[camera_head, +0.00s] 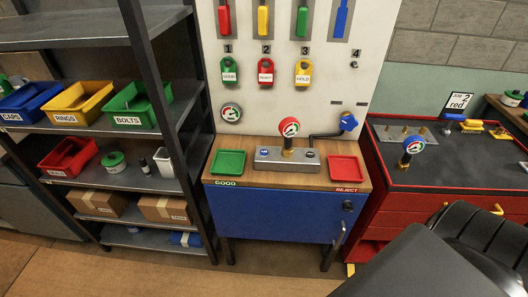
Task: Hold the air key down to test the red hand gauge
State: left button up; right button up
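I cannot tell which part is the air key. A blue knob (348,122) on a dark hose or arm shows behind the block at right. Neither gripper's fingers are in view.
A green GOOD tray (229,150) and a red REJECT tray (345,158) flank the block; both look empty. A blue-rimmed gauge (412,144) stands on the red cabinet at right, near a "2 red" card (459,101). A shelf with bins (77,98) is at left.

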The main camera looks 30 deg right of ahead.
grip_shut()
dwell(1.4)
